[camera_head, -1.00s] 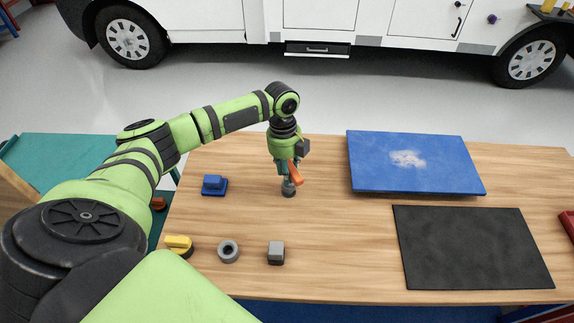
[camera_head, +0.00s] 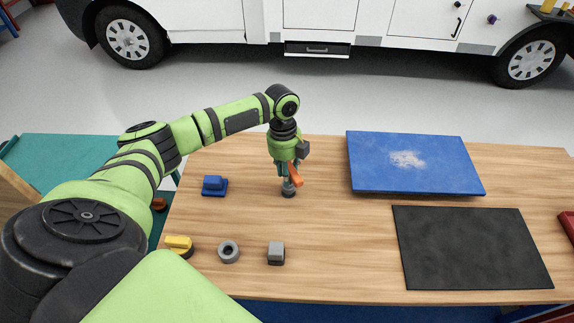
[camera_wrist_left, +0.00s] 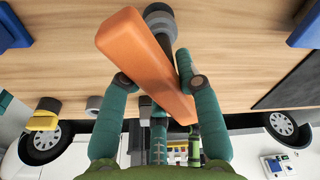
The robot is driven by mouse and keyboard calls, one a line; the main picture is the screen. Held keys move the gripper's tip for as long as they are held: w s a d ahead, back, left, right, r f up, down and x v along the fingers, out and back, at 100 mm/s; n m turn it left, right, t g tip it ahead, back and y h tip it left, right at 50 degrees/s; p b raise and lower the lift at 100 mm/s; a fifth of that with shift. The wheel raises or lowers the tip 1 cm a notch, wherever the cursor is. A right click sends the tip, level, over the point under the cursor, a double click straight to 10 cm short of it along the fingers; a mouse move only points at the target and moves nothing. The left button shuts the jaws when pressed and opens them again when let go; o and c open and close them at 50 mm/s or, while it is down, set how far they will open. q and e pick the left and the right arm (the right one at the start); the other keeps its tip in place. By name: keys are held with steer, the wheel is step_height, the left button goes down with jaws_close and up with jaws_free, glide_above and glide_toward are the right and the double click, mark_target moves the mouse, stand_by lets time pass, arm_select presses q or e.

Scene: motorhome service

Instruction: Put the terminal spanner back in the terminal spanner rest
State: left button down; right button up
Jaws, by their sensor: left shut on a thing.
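My left gripper (camera_head: 288,171) points down over the wooden workbench. It is shut on an orange bar-like handle, which I take to be the terminal spanner (camera_head: 297,177). In the left wrist view the orange handle (camera_wrist_left: 132,42) lies slanted between the teal fingers of the gripper (camera_wrist_left: 160,85). A grey round piece (camera_head: 288,189) shows right below the handle, and also in the left wrist view (camera_wrist_left: 158,14). I cannot tell whether it is the spanner's rest or part of the spanner, nor whether they touch. My right gripper is out of view.
On the workbench (camera_head: 340,275), a blue block (camera_head: 214,185), a yellow-topped piece (camera_head: 178,244), a grey ring (camera_head: 228,251) and a grey block (camera_head: 276,252) stand left and in front. A blue board (camera_head: 420,175) and a black mat (camera_head: 470,247) lie right. A white motorhome (camera_head: 215,22) stands behind.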

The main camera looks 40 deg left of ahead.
arm_select(q)
steer(key=shift+f+b, duration=0.6)
steer(key=shift+f, duration=0.45)
steer(key=c, duration=0.8)
jaws_free()
steer(key=r, duration=0.4)
steer(key=a+r, duration=0.1)
steer(key=r, duration=0.7)
steer(key=shift+w+a, duration=0.15)
steer(key=shift+w, duration=0.2)
